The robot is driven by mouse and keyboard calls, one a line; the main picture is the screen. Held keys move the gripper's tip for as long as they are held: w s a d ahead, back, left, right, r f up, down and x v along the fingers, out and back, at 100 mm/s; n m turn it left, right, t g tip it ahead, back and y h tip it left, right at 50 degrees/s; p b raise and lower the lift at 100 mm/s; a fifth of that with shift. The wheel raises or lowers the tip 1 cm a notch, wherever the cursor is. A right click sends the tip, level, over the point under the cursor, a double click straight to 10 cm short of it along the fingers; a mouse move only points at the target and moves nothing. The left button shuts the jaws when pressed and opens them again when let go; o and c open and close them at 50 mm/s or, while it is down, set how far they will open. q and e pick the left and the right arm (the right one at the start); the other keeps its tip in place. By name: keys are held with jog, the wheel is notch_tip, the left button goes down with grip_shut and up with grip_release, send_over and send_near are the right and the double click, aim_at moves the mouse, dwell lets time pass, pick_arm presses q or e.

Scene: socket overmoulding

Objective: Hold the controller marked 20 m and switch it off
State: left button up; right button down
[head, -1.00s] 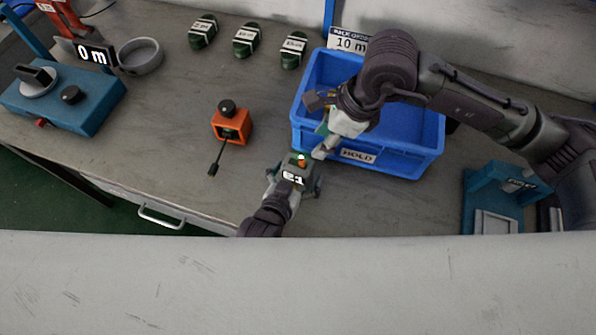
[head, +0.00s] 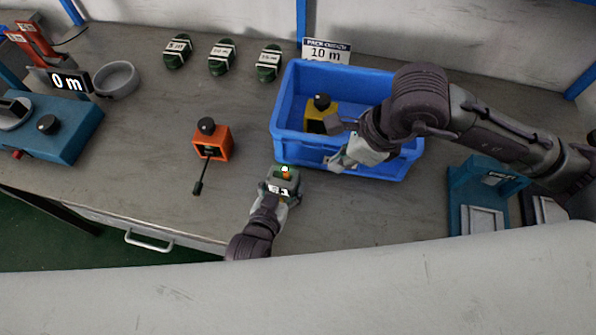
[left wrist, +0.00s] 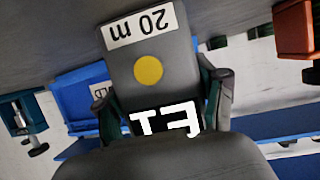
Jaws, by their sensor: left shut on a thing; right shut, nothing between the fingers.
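The grey-green controller (head: 284,180) stands above the table's front part, in front of the blue bin. Its display is lit and seems to read E1; an orange button and a small green light show on top. In the left wrist view, the controller (left wrist: 160,75) carries a "20 m" label and a round yellow button, upside down. My left gripper (head: 276,192) is shut on its sides. My right gripper (head: 335,163) is shut and empty at the bin's front wall, right of the controller and apart from it.
The blue bin (head: 283,135) holds a yellow device (head: 320,115); a "10 m" sign (head: 326,51) stands behind it. An orange device (head: 211,143) with a black lever stands left. Several green parts (head: 221,58) lie at the back. A teal fixture (head: 480,195) stands right.

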aim_at(284, 172)
pick_arm(q)
jog(key=shift+w+a, duration=0.1)
pick_arm(e)
jog(key=shift+w+a, duration=0.1)
jog(key=shift+a, duration=0.05)
jog(key=x, duration=0.3)
jog(key=a+x, duration=0.1)
jog(key=x, duration=0.3)
jog(key=a+r+x, duration=0.1)
jog(key=x, duration=0.3)
jog(key=shift+w+a+f, duration=0.1)
jog(key=shift+w+a, duration=0.1)
jog(key=shift+w, duration=0.2)
jog(key=shift+w+a, duration=0.25)
jog(key=shift+a, duration=0.2)
jog(key=shift+w+a, duration=0.3)
jog(key=shift+a, duration=0.35)
jog(key=shift+w+a, duration=0.25)
jog(key=shift+a, duration=0.45)
